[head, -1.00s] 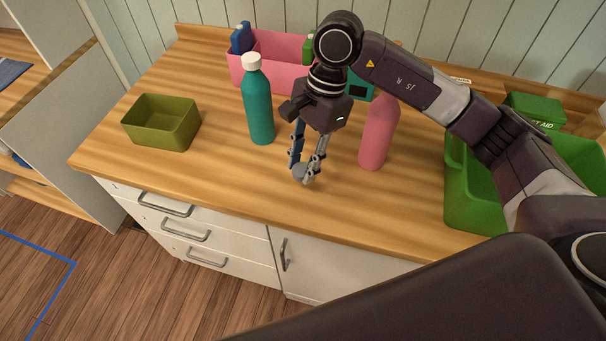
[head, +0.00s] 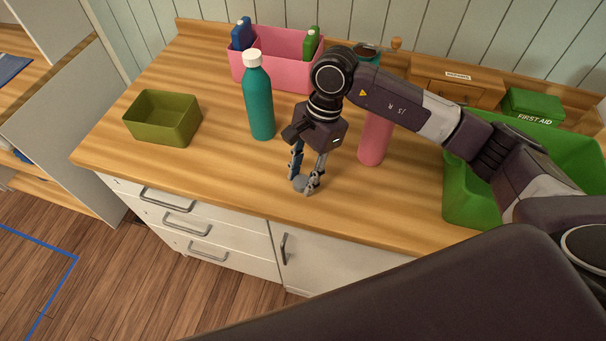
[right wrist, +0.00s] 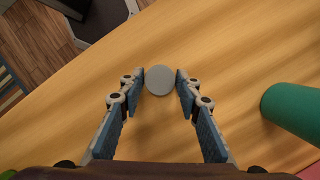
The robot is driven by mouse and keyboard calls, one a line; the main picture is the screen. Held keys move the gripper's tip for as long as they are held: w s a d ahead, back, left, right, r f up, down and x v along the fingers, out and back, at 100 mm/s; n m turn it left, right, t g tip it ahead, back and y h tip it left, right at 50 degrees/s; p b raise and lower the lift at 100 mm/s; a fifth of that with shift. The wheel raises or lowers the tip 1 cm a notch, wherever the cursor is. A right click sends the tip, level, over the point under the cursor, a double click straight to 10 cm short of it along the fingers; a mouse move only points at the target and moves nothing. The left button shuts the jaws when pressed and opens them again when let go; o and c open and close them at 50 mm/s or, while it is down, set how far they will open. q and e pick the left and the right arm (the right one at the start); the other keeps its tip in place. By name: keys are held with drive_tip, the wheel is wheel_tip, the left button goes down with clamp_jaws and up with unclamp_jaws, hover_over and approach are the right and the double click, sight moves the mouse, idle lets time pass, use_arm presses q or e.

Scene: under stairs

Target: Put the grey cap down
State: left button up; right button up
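The grey cap (head: 300,184) is a small round disc near the front edge of the wooden worktop (head: 222,186). My right gripper (head: 305,183) points down, with its fingertips on either side of the cap. In the right wrist view, the cap (right wrist: 160,80) sits between the two fingertips (right wrist: 160,78), its flat round face showing. The fingers look closed on its sides. Whether the cap's underside touches the worktop cannot be told. My left gripper is not in view.
A teal bottle (head: 258,103) with a white cap and a pink bottle (head: 374,140) stand behind the gripper. An olive box (head: 163,132) is at left, a green crate (head: 462,207) at right, a pink bin (head: 280,73) at the back.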

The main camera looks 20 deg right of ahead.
drive_tip(key=shift+o, duration=1.2)
drive_tip(key=shift+r, duration=0.15)
drive_tip(key=b+v, duration=0.3)
drive_tip(key=v, duration=0.9)
